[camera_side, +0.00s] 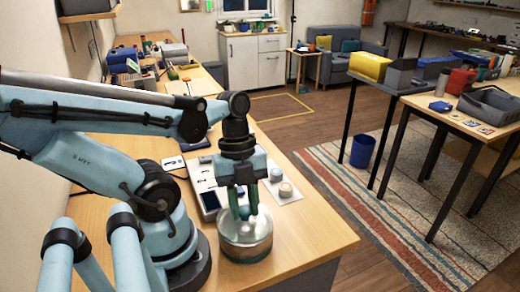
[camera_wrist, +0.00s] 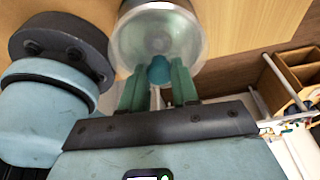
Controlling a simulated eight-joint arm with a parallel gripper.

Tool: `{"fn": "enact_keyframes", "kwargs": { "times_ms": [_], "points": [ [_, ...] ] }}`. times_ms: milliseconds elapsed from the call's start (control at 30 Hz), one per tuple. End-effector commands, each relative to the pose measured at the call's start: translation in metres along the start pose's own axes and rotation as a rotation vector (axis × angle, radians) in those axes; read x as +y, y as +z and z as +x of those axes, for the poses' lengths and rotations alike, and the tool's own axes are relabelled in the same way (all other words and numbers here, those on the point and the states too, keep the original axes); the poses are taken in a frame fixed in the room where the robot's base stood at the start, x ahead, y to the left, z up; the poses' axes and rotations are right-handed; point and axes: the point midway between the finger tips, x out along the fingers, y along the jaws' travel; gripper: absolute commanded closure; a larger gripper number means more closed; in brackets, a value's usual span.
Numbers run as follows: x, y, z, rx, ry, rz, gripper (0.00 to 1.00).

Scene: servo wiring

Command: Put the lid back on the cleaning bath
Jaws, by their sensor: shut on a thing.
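The cleaning bath (camera_side: 245,252) is a round metal vessel near the front of the wooden bench, below my gripper (camera_side: 241,212). My gripper points down and is shut on the teal knob of the lid (camera_side: 247,211). In the wrist view the knob (camera_wrist: 159,70) sits between the green fingers of my gripper (camera_wrist: 158,82). A pale, see-through round disc, apparently the lid (camera_wrist: 128,45), lies over the bath's round opening. I cannot tell whether the lid rests on the rim or hangs slightly above it.
A white device with a dark panel (camera_side: 209,200) stands just behind the bath. A pale plate with small round pots (camera_side: 286,190) lies to its right. The bench's right edge (camera_side: 340,245) is bare. Boxes and tools crowd the bench's far end.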

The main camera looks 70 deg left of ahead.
Motion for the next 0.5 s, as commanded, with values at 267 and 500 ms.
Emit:
{"fn": "enact_keyframes", "kwargs": {
  "times_ms": [267,500],
  "points": [
    [-0.0001,0.0001,0.0003,0.0,0.0,0.0,1.0],
    [-0.0001,0.0001,0.0003,0.0,0.0,0.0,0.57]
  ]
}}
